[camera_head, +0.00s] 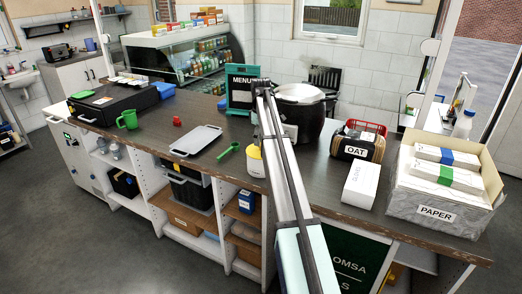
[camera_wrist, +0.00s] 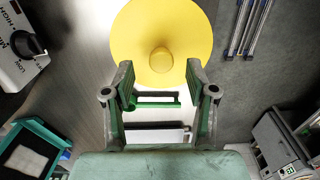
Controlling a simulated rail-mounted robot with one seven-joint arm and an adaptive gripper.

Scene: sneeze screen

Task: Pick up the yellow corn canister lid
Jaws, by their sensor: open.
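The yellow lid (camera_wrist: 165,22) is a round disc with a small round knob (camera_wrist: 161,60) at its middle, seen from above at the top of the wrist view. My gripper (camera_wrist: 160,72) is open, its two fingers on either side just below the knob in the picture. The knob lies in line with the gap, and nothing is held. Whether the fingers touch the lid, I cannot tell. In the head view a small yellow container (camera_head: 255,162) stands at the counter's front edge, partly hidden by my arm; my gripper cannot be made out there.
A black soup pot (camera_head: 305,125) and a green-framed menu board (camera_head: 241,92) stand close to my arm.

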